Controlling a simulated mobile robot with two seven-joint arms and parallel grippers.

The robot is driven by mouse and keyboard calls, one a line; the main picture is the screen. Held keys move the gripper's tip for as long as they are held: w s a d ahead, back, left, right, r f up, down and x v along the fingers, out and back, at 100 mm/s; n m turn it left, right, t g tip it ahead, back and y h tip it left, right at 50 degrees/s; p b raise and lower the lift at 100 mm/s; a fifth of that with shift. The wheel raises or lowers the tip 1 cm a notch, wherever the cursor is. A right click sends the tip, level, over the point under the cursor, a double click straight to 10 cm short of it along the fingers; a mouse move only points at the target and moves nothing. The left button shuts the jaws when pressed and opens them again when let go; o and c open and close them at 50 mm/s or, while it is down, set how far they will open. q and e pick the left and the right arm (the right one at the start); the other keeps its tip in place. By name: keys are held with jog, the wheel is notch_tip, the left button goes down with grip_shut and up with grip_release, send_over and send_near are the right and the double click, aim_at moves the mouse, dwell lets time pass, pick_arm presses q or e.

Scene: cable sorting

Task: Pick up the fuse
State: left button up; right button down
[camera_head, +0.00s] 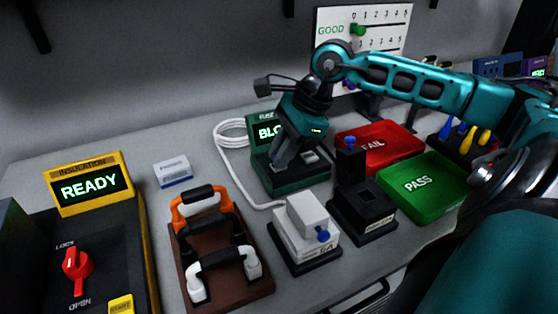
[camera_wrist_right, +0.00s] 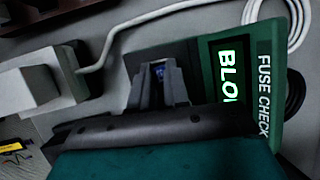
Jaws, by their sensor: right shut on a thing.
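My right gripper (camera_head: 280,163) is at the green fuse check unit (camera_head: 290,183), whose screen shows "BLO" with the rest hidden. The jaws point down at the unit's base, and the right wrist view shows the gripper (camera_wrist_right: 162,88) there too. A small bluish thing, seemingly the fuse (camera_wrist_right: 159,72), sits between the fingertips, and the jaws are shut on it. Most of it is hidden by the fingers. I cannot tell whether it is still seated in the unit. My left gripper is in neither view.
A red FAIL tray (camera_head: 405,139) and a green PASS tray (camera_head: 452,202) lie to the right. A black block (camera_head: 362,211) and a white block marked 6A (camera_head: 304,222) stand in front. The insulation unit (camera_head: 88,182) and a brown handle rack (camera_head: 222,291) are at left.

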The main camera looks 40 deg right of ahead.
jog(key=shift+r, duration=0.15)
jog(key=shift+r, duration=0.3)
pick_arm(q)
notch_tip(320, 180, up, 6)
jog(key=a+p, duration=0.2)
jog(key=p, duration=0.6)
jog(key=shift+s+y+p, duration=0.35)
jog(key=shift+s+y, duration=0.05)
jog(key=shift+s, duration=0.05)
pick_arm(e)
notch_tip(320, 180, up, 22)
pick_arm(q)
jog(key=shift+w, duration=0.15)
